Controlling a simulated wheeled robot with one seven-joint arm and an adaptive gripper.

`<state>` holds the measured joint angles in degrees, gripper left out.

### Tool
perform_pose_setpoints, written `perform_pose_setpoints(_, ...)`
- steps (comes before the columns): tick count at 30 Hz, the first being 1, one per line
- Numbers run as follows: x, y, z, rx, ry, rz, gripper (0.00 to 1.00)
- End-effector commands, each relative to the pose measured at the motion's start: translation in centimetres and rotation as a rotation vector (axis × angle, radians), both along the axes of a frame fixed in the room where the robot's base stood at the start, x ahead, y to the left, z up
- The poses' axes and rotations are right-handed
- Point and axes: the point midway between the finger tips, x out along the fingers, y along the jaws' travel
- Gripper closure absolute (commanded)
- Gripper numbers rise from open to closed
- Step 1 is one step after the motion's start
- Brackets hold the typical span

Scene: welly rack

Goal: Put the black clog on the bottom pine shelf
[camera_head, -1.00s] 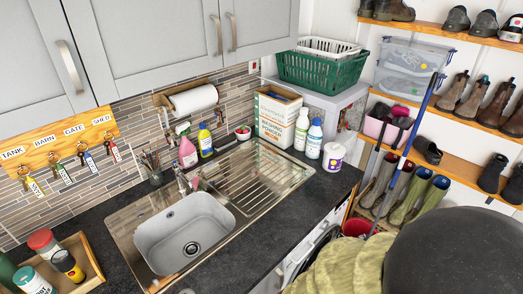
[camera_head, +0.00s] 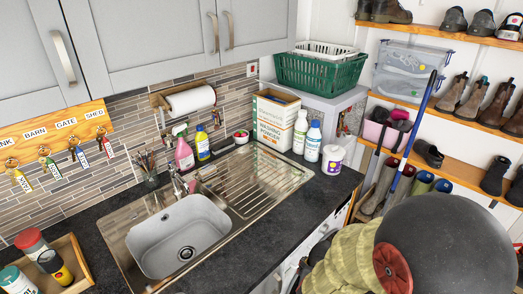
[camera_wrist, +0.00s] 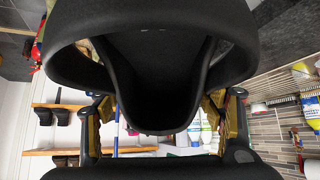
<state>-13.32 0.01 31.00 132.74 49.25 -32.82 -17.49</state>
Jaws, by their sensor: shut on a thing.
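The black clog (camera_wrist: 160,75) fills much of the wrist view, very close to the camera, with its dark hollow facing me. My gripper (camera_wrist: 163,112) is shut on it, with a yellowish finger pad at each side. In the head view my own arm covers the lower right, and neither gripper nor clog can be made out there. Pine shelves stand at the right of the head view: an upper one (camera_head: 425,28) and a lower one (camera_head: 460,172). Anything lower is largely hidden by my arm, so I cannot tell where the bottom shelf's free space is.
Dark shoes (camera_head: 429,153) and brown boots (camera_head: 495,97) stand on the shelves. Wellies (camera_head: 378,188) stand below. A blue pole (camera_head: 416,130) leans in front of the rack. The worktop with its sink (camera_head: 180,236) lies left; bottles (camera_head: 313,140) stand near its right end.

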Motion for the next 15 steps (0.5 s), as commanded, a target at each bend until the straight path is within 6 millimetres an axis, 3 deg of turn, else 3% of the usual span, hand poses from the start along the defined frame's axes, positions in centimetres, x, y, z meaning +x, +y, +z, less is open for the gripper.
perform_pose_setpoints(1,0.7,-0.2,-1.6,-0.001,0.001,0.033,0.64)
perform_pose_setpoints(6,2.4,0.0,-4.7,0.000,0.000,0.156,0.64)
perform_pose_setpoints(15,3.6,0.1,-9.4,0.001,0.001,0.328,0.64)
